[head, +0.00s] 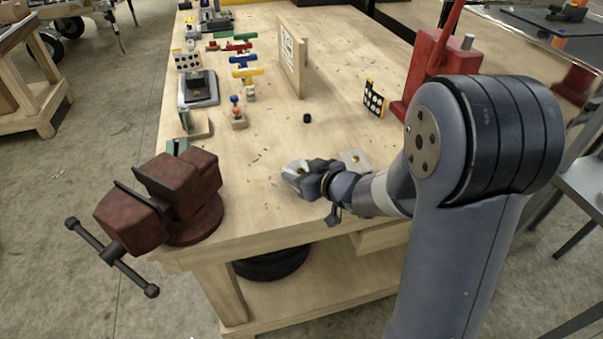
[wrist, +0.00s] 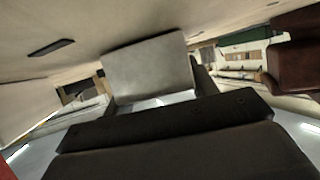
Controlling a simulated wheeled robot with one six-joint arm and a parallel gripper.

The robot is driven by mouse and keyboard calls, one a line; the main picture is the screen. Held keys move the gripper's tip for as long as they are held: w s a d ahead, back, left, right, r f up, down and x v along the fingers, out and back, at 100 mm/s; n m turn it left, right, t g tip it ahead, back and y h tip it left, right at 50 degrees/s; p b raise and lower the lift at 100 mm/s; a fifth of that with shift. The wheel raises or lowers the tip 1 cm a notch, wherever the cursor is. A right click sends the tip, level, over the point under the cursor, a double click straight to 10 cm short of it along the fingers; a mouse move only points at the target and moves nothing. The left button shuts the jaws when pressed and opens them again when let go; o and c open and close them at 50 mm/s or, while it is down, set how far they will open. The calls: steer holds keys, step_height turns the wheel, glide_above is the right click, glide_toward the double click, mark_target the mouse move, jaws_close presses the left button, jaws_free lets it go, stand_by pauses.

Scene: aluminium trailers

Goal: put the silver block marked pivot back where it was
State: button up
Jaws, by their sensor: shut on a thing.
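My gripper (head: 298,173) is low over the front part of the wooden workbench (head: 262,135). It is shut on a silver block (wrist: 150,70), which fills the middle of the wrist view as a plain grey face beyond the dark gripper parts. In the head view the block is small and partly hidden by the gripper. I cannot read any marking on it, nor tell whether it touches the bench top. A flat silver plate (head: 357,163) with a yellowish spot lies on the bench just right of my gripper, partly behind my arm.
A dark red vise (head: 170,195) stands at the front left corner. A small black cylinder (head: 307,118) and an upright wooden board (head: 291,60) stand behind my gripper. A red press (head: 430,65) is at the right. Coloured parts (head: 240,62) line the left edge.

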steer(key=shift+r, duration=0.1)
steer(key=o, duration=1.3)
steer(key=shift+f, duration=0.2)
steer(key=shift+r, duration=0.3)
steer(key=p+v, duration=0.2)
steer(key=v, duration=0.9)
steer(key=shift+s+d+r, duration=0.15)
steer(key=shift+s+d, duration=0.1)
steer(key=shift+s, duration=0.2)
